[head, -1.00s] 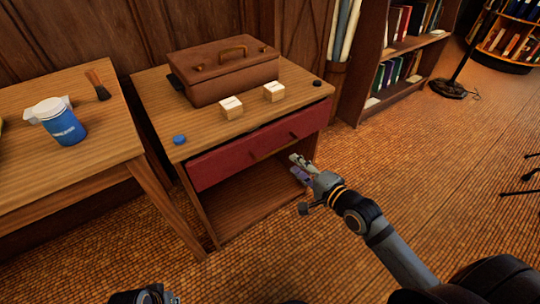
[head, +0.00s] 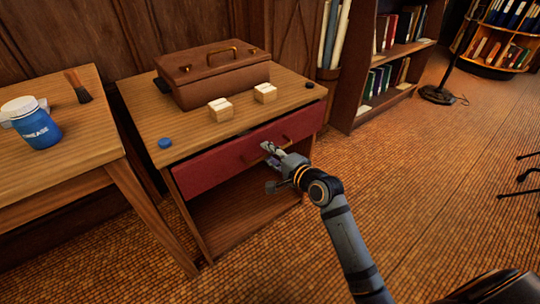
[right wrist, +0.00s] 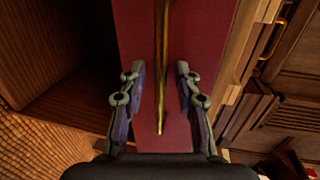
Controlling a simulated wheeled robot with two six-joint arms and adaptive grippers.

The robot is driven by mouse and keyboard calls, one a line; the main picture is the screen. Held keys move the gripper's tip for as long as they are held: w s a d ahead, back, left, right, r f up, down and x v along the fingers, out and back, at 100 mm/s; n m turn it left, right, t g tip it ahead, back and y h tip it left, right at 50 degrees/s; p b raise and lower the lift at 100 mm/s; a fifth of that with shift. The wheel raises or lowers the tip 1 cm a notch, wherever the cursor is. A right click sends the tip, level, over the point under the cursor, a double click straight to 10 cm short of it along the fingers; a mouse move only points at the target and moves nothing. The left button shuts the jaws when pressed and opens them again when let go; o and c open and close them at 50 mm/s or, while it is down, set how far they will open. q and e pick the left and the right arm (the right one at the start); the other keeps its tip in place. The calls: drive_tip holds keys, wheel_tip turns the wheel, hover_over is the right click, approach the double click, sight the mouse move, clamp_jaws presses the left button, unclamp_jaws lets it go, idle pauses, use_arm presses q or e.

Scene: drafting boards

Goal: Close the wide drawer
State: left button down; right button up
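The wide drawer (head: 212,170) has a dark red front and sits under the top of a wooden cabinet (head: 146,108). Its front stands out a little from the cabinet, so it is slightly open. A brass bar handle (right wrist: 162,50) runs along the front. My right gripper (head: 268,147) is at the drawer front by the handle. In the right wrist view its fingers (right wrist: 160,70) are apart, one on each side of the handle, with gaps to it on both sides. My left gripper is not in view.
On the cabinet top are a brown case (head: 215,78), two small light wooden blocks (head: 221,110) (head: 265,93), a blue round cap (head: 165,143) and a black disc (head: 309,85). A table (head: 60,140) with a blue jar (head: 36,130) stands left. Below the drawer is an open compartment (head: 235,210).

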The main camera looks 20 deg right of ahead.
clamp_jaws()
idle(0.4)
